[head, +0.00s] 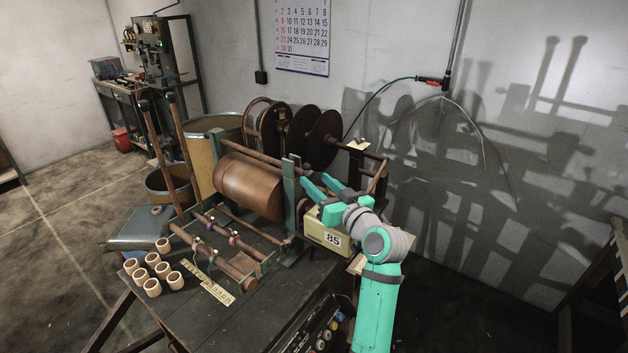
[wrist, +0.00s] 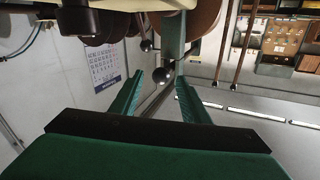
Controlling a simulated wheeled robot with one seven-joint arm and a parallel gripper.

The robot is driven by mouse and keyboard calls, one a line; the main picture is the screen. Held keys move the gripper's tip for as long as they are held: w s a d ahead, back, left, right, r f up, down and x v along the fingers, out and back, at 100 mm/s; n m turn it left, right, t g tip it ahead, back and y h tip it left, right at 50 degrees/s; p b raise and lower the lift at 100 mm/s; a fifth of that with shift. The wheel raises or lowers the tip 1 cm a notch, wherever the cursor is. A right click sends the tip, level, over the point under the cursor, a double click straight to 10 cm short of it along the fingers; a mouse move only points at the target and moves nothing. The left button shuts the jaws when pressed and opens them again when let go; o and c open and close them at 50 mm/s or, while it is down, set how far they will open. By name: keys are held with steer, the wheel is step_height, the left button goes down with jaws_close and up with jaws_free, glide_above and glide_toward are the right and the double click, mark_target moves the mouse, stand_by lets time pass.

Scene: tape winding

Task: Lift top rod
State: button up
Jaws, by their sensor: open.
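A long brown rod (head: 252,154) runs along the top of the winding machine, above a large copper-brown drum (head: 250,186). It meets the grey-green upright post (head: 291,190) at the machine's right side. My teal gripper (head: 311,181) is just right of that post, with its two fingers spread and pointing toward it. In the wrist view, the fingers (wrist: 158,88) are apart, with nothing clearly held. Dark ball-like ends (wrist: 167,69) show beyond and between them, near the post (wrist: 173,38). I cannot tell whether a finger touches the rod.
A cream counter box marked 85 (head: 328,235) sits under my gripper. Two tall levers (head: 182,140) rise at the left. Dark spools (head: 318,140) stand behind.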

steer(key=shift+x, duration=1.15)
steer(key=shift+a, duration=0.1)
jaws_close()
steer(key=shift+r, duration=0.1)
